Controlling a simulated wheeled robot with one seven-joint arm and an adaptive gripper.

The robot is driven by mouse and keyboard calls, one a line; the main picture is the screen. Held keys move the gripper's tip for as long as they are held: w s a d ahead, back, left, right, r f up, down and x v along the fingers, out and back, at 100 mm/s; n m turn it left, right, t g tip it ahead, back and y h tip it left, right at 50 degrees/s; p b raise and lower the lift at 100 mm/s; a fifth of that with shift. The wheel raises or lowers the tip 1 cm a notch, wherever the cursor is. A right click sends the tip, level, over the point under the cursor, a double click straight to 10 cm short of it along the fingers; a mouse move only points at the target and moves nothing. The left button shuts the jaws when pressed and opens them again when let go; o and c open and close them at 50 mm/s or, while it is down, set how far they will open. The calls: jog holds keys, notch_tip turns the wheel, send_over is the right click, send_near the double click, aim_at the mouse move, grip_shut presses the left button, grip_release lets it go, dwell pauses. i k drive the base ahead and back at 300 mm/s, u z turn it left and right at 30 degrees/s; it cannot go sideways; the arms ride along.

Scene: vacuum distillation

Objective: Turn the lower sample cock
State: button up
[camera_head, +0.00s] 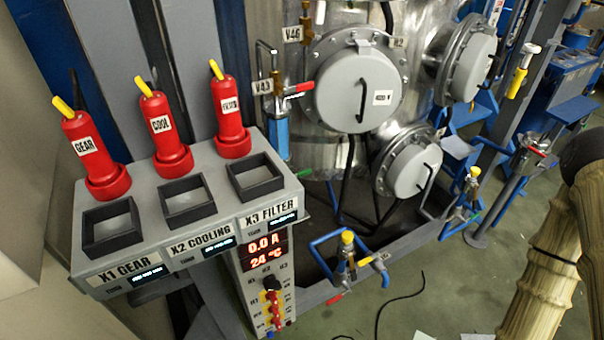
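Two labelled brass cocks sit on the left side of the steel vessel. The upper cock (305,17) is beside a tag that seems to read V46. The lower cock (277,84), by a tag that seems to read V43, has a red lever (299,88) pointing right and slightly up. A blue cylinder (281,136) hangs below it. Another valve with a yellow top (347,239) stands low by the floor frame. No tag names a sample cock, so I cannot confirm which is meant. My gripper is out of view; beige and dark parts of my arm seem to show at right.
A grey control box (190,258) with several red plugs stands at the left, in front of the vessel (314,140). Grey round hatches (358,90) stick out from the vessel. Blue pipes and frames fill the right. A black cable (398,303) lies on the open floor.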

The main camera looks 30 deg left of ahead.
aim_at(303, 172)
jog(key=u, duration=0.05)
jog(key=k, duration=0.5)
jog(key=z, duration=1.4)
jog(key=i, duration=0.9)
jog(key=u, duration=2.05)
